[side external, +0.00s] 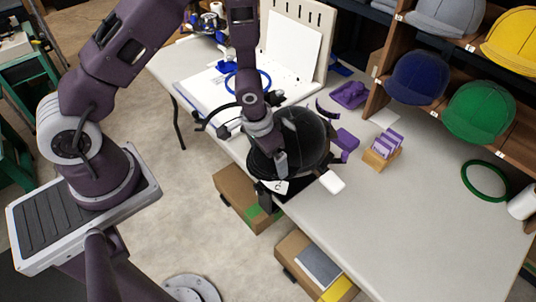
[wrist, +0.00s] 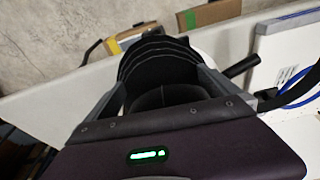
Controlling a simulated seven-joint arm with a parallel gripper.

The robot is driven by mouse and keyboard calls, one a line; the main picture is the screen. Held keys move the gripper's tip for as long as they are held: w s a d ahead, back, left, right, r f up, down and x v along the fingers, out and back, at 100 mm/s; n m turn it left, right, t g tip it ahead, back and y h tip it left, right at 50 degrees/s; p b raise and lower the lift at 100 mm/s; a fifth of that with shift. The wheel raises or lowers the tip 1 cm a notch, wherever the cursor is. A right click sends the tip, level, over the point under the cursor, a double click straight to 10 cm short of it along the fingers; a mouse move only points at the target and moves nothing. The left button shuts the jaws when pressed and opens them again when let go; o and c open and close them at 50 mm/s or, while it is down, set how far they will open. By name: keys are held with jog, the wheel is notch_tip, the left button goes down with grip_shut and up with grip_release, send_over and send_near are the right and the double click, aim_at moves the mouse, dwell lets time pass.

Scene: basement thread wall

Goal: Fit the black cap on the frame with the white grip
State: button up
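The black cap (side external: 305,138) is at the near edge of the table in the side view, crown up. Its underside is hidden, so I cannot tell whether it is seated on anything. A white grip (side external: 332,182) sticks out just below and right of it; the frame it belongs to is mostly hidden beneath the cap. My gripper (side external: 268,158) is at the cap's left side, its tips partly lost against the black. In the wrist view the two grey fingers (wrist: 162,80) stand apart with black, ribbed cap material (wrist: 160,62) between them. I cannot tell whether they press on it.
Purple frame parts (side external: 349,95) lie behind the cap. A small wooden box with purple cards (side external: 382,150) and a green ring (side external: 485,181) are to the right. A blue ring (side external: 248,82) is at the left back. Shelves of caps (side external: 478,110) stand behind; the right front table is clear.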

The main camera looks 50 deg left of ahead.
jog(key=s+a+r+t+y, duration=0.1)
jog(key=s+r, duration=0.2)
jog(key=r, duration=0.9)
jog(key=s+a+r+t, duration=0.1)
jog(key=s+a+r, duration=0.15)
jog(key=r, duration=0.95)
jog(key=s+d+r, duration=0.1)
jog(key=s+r, duration=0.3)
jog(key=s, duration=0.3)
jog(key=s+d+r+t+h, duration=0.1)
jog(key=s+d+r, duration=0.1)
jog(key=s+r, duration=0.2)
jog(key=s, duration=0.3)
jog(key=shift+s+n, duration=0.15)
jog(key=shift+n, duration=0.25)
jog(key=shift+r, duration=0.1)
